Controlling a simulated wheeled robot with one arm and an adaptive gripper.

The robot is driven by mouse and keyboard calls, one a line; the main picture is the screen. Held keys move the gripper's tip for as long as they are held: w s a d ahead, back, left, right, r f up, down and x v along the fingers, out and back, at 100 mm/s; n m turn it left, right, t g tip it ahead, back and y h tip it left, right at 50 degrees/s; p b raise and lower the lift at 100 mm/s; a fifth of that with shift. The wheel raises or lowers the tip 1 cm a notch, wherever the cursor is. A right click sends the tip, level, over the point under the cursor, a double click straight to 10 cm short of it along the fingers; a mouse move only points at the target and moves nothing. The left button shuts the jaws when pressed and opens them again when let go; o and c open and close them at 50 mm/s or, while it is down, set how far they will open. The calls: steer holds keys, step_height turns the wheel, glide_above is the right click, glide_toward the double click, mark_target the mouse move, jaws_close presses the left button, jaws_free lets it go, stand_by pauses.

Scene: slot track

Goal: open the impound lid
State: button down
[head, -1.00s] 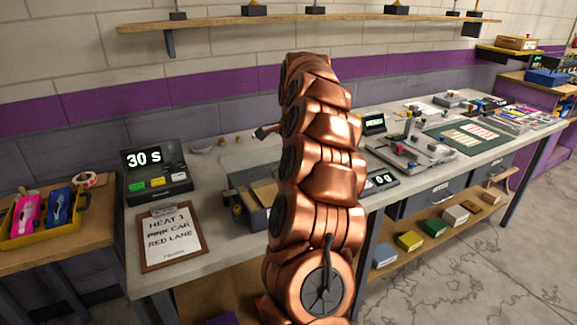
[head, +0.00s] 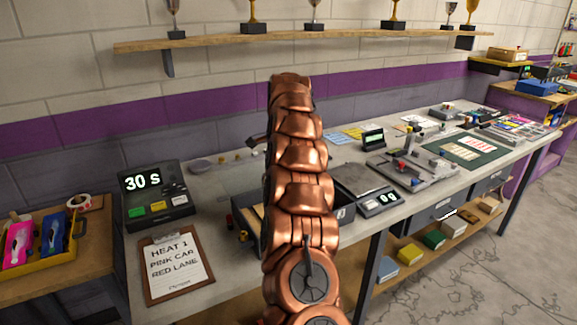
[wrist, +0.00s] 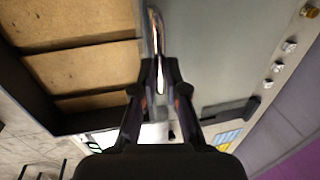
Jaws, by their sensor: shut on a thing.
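My gripper (wrist: 158,88) is shut on a shiny metal bar (wrist: 154,35), apparently the lid's handle, at the box's back side. The lid itself is not clear; it may be seen nearly edge-on there. In the head view my arm hides the gripper's grip.
Small knobs (wrist: 289,46) lie near the wall. A shelf with trophies (head: 300,38) runs above the bench.

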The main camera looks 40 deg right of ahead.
steer(key=shift+w, duration=0.15)
stand_by(0.3)
steer(key=c, duration=1.2)
jaws_free()
steer(key=shift+r, duration=0.1)
step_height(320, 180, up, 7)
steer(key=s, duration=0.1)
steer(key=shift+s, duration=0.15)
steer(key=shift+a, duration=0.1)
